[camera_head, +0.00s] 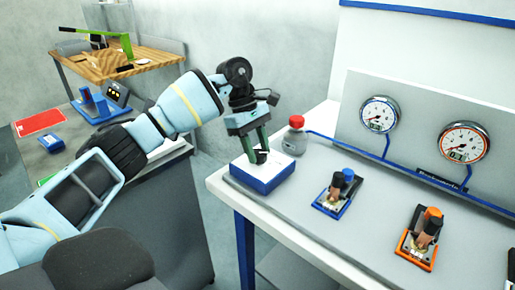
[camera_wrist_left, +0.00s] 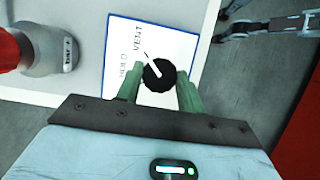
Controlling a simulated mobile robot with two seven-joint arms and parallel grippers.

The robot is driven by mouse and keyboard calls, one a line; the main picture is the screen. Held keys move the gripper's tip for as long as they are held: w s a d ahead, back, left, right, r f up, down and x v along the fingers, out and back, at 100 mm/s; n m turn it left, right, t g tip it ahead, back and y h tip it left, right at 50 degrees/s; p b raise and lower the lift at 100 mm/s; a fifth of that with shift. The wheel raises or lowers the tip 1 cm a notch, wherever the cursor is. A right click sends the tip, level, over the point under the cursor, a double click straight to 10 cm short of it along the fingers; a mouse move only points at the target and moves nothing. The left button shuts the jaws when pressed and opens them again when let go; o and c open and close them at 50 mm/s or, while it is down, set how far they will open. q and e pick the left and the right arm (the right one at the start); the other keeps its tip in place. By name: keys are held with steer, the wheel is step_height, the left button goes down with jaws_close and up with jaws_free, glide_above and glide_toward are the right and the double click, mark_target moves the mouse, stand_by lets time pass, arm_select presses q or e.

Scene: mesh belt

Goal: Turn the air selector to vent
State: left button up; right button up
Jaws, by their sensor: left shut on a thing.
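The air selector is a blue box (camera_head: 262,180) with a white top, at the near left corner of the white bench. Its round black knob (camera_wrist_left: 158,76) carries a white pointer line. In the left wrist view the words VENT and HOLD show on the white top plate (camera_wrist_left: 117,98). The pointer slants up and left, toward the lower part of the VENT label. My left gripper (camera_head: 256,149) reaches down over the box, its green fingers on either side of the knob, shut on it. The right gripper is not in view.
Blue (camera_head: 336,193) and orange (camera_head: 420,238) valve units sit further right on the bench. Two round gauges (camera_head: 380,115) are on the panel behind. The bench edge (camera_head: 228,193) is just left of the box.

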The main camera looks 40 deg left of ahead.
arm_select(q)
steer(key=o, duration=1)
steer(key=shift+r, duration=0.1)
steer(key=v, duration=0.7)
steer(key=shift+a+r+b, duration=0.1)
steer(key=shift+r+b, duration=0.2)
steer(key=shift+r, duration=0.05)
steer(key=shift+f, duration=0.1)
